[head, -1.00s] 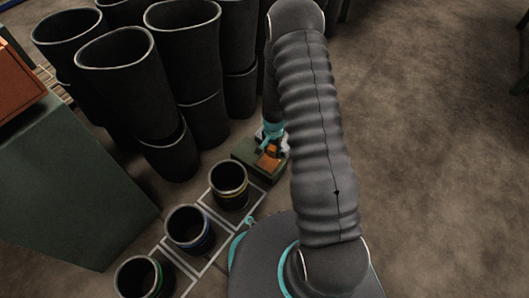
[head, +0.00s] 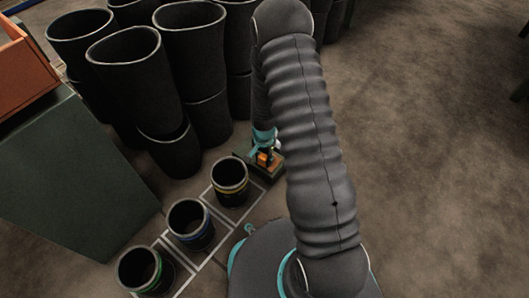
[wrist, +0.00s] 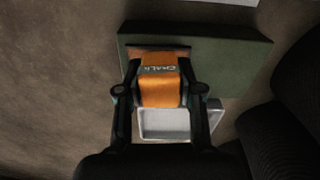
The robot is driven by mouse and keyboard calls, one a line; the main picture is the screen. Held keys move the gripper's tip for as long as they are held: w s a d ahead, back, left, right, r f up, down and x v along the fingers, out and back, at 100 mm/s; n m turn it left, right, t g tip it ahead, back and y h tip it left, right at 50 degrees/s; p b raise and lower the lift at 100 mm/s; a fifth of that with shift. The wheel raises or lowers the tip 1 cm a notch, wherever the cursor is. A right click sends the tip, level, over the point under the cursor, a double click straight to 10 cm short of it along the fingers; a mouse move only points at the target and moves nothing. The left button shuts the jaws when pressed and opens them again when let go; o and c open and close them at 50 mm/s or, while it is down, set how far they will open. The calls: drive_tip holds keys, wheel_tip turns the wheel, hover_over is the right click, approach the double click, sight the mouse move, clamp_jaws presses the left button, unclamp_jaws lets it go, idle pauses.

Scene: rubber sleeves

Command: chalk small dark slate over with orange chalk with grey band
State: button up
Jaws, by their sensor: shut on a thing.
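My gripper (wrist: 160,88) is shut on the orange chalk with a grey band (wrist: 159,94), with its fingers on either side. In the head view the chalk (head: 265,158) shows small under my gripper (head: 264,147). The chalk is over a green block (wrist: 225,52), which also shows in the head view (head: 246,157). A flat patch with a brown-orange face (wrist: 131,58), seemingly the small slate, lies on the block behind the chalk and is mostly hidden by it. I cannot tell whether the chalk touches it.
A pale open tray (wrist: 150,124) sits beside the block, partly behind my fingers. Three short black sleeves with yellow (head: 231,196), blue (head: 188,238) and green (head: 140,279) bands stand on a marked floor strip. Tall black sleeves (head: 135,75) crowd behind. Floor at right is clear.

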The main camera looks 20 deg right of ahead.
sight(262, 156)
drive_tip(key=shift+a+r+p, duration=0.35)
drive_tip(key=shift+r+p, duration=0.1)
drive_tip(key=shift+r, duration=0.45)
drive_tip(key=shift+r+p, duration=1.15)
drive_tip(key=shift+r, duration=0.8)
drive_tip(key=shift+f, duration=0.1)
